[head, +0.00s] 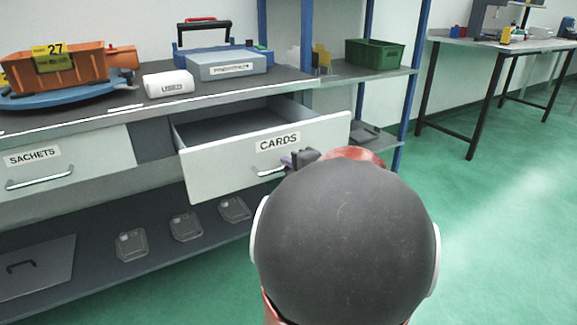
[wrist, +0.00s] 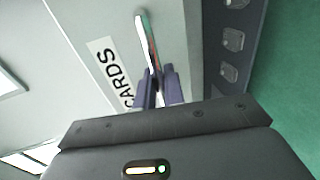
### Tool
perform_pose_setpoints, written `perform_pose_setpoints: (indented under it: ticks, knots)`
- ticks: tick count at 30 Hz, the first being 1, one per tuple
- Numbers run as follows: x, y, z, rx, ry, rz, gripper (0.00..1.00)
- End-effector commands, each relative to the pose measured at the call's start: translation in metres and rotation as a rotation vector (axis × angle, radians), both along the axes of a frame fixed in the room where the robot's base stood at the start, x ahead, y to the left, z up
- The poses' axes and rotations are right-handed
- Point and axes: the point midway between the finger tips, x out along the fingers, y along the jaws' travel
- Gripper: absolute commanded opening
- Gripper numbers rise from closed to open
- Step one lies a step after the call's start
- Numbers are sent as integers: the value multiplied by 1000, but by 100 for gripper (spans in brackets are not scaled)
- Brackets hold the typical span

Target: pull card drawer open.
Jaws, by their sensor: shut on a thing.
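The card drawer (head: 220,167), with a white front labelled CARDS, stands pulled well out from under the workbench in the head view, and its dark inside shows. Its front also fills much of the wrist view (wrist: 85,30). My gripper (wrist: 160,75) is shut on the drawer handle (wrist: 147,35), a slim metal bar. In the head view, the handle (head: 268,171) shows only at its left part; my arm hides the rest. The fingertips (head: 300,158) show just past my arm, at the drawer front.
A closed drawer labelled SACHETS (head: 70,160) is to the left. Several castings (head: 186,226) lie on the lower shelf. Green floor is clear to the right.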

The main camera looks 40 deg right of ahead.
Motion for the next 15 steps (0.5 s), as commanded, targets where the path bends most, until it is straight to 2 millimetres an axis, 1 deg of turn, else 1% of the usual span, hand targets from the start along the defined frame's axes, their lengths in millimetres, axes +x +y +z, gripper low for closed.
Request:
perform_pose_setpoints:
  ticks: [1, 3, 4, 11, 15]
  knots:
    - [0, 0, -1, 0, 1, -1, 15]
    - [0, 0, 0, 0, 1, -1, 24]
    - [0, 0, 0, 0, 1, -1, 26]
    - [0, 0, 0, 0, 0, 0, 26]
    - [-8, 2, 2, -2, 0, -1, 26]
